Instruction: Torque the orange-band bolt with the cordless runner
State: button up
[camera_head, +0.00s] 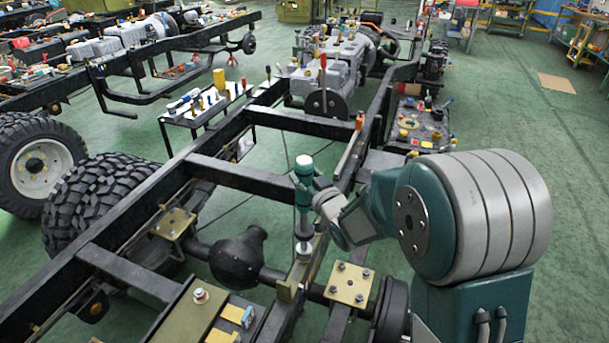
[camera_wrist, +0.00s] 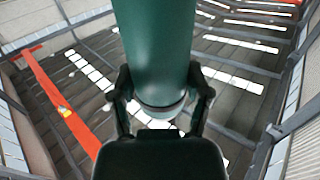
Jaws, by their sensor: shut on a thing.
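The cordless runner (camera_head: 303,172) is a teal and dark green tool held upright, with its lower end pointing down. In the wrist view its green body (camera_wrist: 155,45) fills the upper middle. My gripper (camera_head: 322,200) is shut around it, with a dark finger on each side in the wrist view (camera_wrist: 160,100). A grey-white round piece (camera_head: 304,249) is below the runner, at the frame rail; I cannot tell whether they touch. A bolt with a reddish-orange ring (camera_head: 200,295) stands on an olive plate at lower left, apart from the runner.
Black chassis rails (camera_head: 240,178) and crossmembers surround the runner. A yellow plate with several bolts (camera_head: 348,285) lies right of it. The axle housing (camera_head: 238,257) is below left. Large tyres (camera_head: 105,200) stand at left. Open green floor (camera_head: 540,130) is at right. The wrist view faces the ceiling.

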aim_at(305, 160)
jog(key=shift+f, duration=0.75)
dwell(1.2)
jog(key=shift+r, duration=0.35)
dwell(1.6)
jog(key=shift+r, duration=1.55)
jog(key=shift+r, duration=2.5)
